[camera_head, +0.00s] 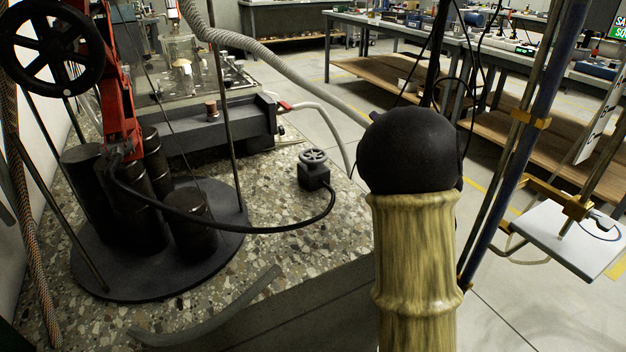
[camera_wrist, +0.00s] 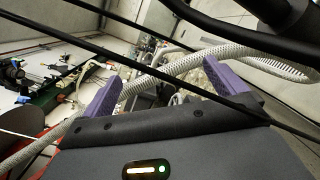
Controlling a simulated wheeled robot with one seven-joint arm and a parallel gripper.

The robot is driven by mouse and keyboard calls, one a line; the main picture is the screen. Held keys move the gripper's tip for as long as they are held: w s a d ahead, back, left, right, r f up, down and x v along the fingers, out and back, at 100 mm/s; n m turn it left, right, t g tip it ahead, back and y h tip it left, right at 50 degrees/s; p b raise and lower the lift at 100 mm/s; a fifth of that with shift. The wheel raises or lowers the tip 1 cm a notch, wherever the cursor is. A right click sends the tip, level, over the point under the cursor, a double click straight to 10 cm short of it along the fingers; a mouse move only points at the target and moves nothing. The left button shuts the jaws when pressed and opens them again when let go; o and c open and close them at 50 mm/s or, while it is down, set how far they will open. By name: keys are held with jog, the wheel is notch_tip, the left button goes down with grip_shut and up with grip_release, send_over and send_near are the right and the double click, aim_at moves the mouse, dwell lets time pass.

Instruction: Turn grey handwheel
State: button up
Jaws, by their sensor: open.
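The grey handwheel (camera_head: 313,157) is small and spoked. It sits on top of a dark valve block on the speckled stone top, near its right edge, in the head view. A black hose runs from the valve to the left. My gripper (camera_wrist: 166,90) shows in the wrist view with its two purple fingers wide apart and nothing held between them. I cannot make out the handwheel in the wrist view.
A larger black spoked wheel (camera_head: 50,45) on a red frame stands at the left, above several dark cylinders on a round base. A grey ribbed hose (camera_head: 262,50) arcs across the back, and it crosses behind my fingers in the wrist view (camera_wrist: 195,66). Dark rods cross the wrist view.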

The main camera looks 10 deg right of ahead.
aim_at(313, 158)
jog(key=a+f+n+g+y+b, duration=0.1)
jog(key=f+n+y+b, duration=0.2)
jog(key=f+n+b, duration=0.1)
jog(key=s+a+f+n+g+y+b, duration=0.1)
jog(key=a+f+n+y+b, duration=0.1)
jog(key=n, duration=0.4)
jog(key=a+f+n+g+y+b, duration=0.1)
jog(key=f+n+y+b, duration=0.2)
jog(key=f+n+b, duration=0.2)
jog(key=shift+s+a+f+n+y+b, duration=0.15)
jog(key=shift+a+f+n+y+b, duration=0.25)
jog(key=shift+b, duration=0.4)
jog(key=shift+s+a+n+g, duration=0.2)
jog(key=shift+n+g, duration=0.3)
jog(key=shift+n, duration=0.2)
jog(key=shift+r, duration=0.1)
jog(key=shift+w, duration=0.1)
jog(key=b+x, duration=0.4)
jog(key=x, duration=1.3)
jog(key=shift+a, duration=0.2)
jog(key=shift+c, duration=0.5)
jog(key=c, duration=0.9)
jog(key=shift+m+t+h+b, duration=0.4)
jog(key=shift+m+b, duration=0.1)
jog(key=shift+b, duration=0.1)
